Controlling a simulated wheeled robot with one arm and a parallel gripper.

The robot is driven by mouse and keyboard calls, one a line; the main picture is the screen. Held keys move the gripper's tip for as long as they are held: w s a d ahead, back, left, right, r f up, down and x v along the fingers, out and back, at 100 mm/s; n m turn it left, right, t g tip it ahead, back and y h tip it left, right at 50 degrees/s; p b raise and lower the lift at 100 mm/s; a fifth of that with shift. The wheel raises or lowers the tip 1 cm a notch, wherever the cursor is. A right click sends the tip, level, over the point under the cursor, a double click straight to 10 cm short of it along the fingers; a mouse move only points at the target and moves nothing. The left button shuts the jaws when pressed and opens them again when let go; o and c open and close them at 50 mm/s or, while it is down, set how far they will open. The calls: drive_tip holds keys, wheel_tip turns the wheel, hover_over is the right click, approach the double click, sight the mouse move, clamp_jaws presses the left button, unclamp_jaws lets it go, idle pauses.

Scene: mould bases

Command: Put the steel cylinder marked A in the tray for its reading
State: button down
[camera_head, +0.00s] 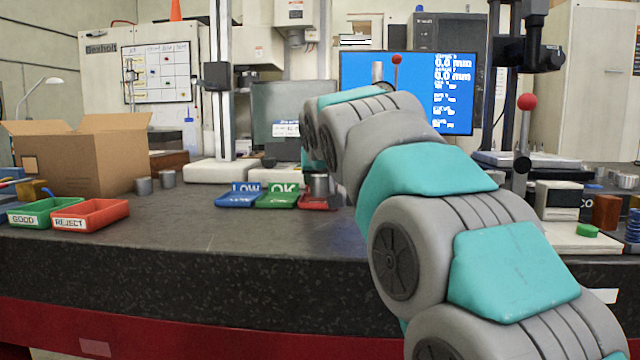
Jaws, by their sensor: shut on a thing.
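My arm reaches in from the lower right, and my gripper (316,172) points down over the small trays, mostly hidden by my own wrist. It appears shut on a steel cylinder (319,185), which is at the red tray (316,204). I cannot tell whether the cylinder touches the tray floor, and no letter on it is readable. The blue tray (238,200), marked LOW, and the green tray (277,200), marked OK, stand to the left of the red one. The red tray's label is hidden. The monitor (400,88) shows two readings of 0.0 mm.
Two more steel cylinders (144,187) (168,178) stand beside an open cardboard box (98,160). GOOD (22,219) and REJECT (90,222) trays sit at the left. A red-knobbed gauge stand (523,140) is at the right. The front bench top is clear.

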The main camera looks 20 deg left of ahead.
drive_tip(key=shift+f, duration=0.55)
drive_tip(key=shift+f, duration=0.15)
drive_tip(key=shift+c, duration=1.7)
unclamp_jaws()
drive_tip(key=shift+s+d+r, duration=0.1)
drive_tip(key=shift+r, duration=0.1)
drive_tip(key=b+v, duration=0.1)
drive_tip(key=v, duration=0.9)
drive_tip(key=shift+s, duration=0.15)
drive_tip(key=shift+v, duration=0.75)
